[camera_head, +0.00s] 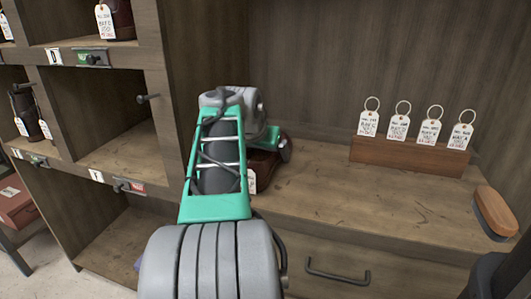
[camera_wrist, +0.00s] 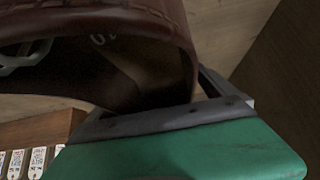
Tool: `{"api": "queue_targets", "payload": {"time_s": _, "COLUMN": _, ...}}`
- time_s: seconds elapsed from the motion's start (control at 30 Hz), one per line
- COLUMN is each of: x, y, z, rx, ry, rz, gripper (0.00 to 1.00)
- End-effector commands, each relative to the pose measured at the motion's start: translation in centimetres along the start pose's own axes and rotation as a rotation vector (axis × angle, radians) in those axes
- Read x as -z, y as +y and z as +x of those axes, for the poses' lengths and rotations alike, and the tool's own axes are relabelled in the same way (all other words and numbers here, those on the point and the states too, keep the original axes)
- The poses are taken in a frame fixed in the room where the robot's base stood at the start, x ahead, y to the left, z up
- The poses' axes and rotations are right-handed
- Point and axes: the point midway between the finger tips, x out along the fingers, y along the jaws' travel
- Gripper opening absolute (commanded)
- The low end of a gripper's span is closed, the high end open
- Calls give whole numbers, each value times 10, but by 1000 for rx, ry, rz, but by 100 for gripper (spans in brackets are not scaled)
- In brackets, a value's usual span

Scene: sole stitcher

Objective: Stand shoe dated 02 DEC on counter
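A dark red-brown leather shoe (camera_head: 262,168) is at the left of the wooden counter (camera_head: 340,205), largely hidden behind my gripper. A white tag (camera_head: 252,182) hangs at it; its date cannot be read. In the wrist view the shoe (camera_wrist: 185,50) is very close, its open collar and a "10" inside showing. My gripper (camera_head: 270,140) is over it, and the grey fingers (camera_wrist: 165,115) appear to be closed on the shoe's sides, one finger largely hidden by it. Whether the sole touches the counter is hidden.
A wooden block (camera_head: 410,157) with several ringed tags stands at the counter's back. A brush (camera_head: 495,211) is at the right edge. Cubbies with a post (camera_head: 147,98) are at left. A drawer handle (camera_head: 337,275) is below. The middle counter is clear.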

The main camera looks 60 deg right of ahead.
Motion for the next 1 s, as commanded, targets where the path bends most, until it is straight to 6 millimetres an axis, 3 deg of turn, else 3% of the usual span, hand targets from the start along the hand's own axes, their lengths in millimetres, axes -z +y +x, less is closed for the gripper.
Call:
{"api": "queue_targets", "payload": {"time_s": 0.37, "x": 3, "y": 0, "z": -9, "rx": 1, "ry": 2, "rz": 0, "gripper": 100}}
{"api": "queue_targets", "payload": {"time_s": 0.73, "x": 5, "y": -1, "z": -98, "rx": 3, "ry": 3, "rz": 0, "gripper": 100}}
{"api": "queue_targets", "payload": {"time_s": 0.9, "x": 3, "y": 0, "z": -120, "rx": 1, "ry": 0, "rz": 0, "gripper": 100}}
{"api": "queue_targets", "payload": {"time_s": 1.0, "x": 2, "y": 0, "z": -123, "rx": 1, "ry": 0, "rz": -1, "gripper": 100}}
